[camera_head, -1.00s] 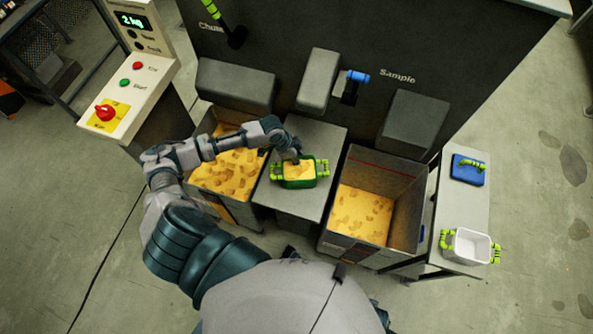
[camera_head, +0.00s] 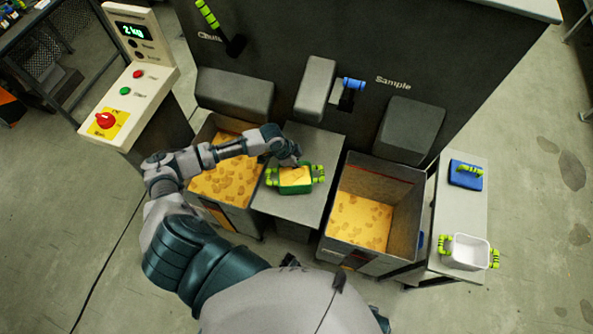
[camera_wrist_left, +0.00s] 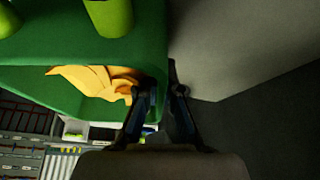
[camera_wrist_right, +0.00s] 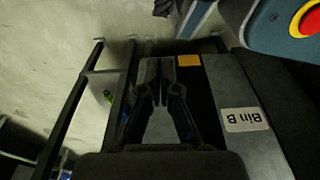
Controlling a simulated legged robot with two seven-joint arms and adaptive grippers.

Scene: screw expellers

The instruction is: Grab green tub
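The green tub (camera_head: 295,190) stands on the grey middle stand, with lime-green handles at both sides and yellow material in it. My left gripper (camera_head: 293,161) is at its far rim. In the left wrist view, the fingers (camera_wrist_left: 160,88) are close together on either side of the tub's green wall (camera_wrist_left: 110,52), one inside and one outside. They look shut on the wall, but the contact is partly hidden. My right gripper (camera_wrist_right: 160,75) shows only in its wrist view, with its fingertips together and nothing held, away from the tub.
Bins with yellow pieces stand left (camera_head: 225,183) and right (camera_head: 360,218) of the stand (camera_head: 292,215). Grey chutes overhang from the dark machine behind. A side table (camera_head: 455,205) at right holds a white tub (camera_head: 467,250) and a blue lid (camera_head: 466,174). A control panel (camera_head: 128,90) is at left.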

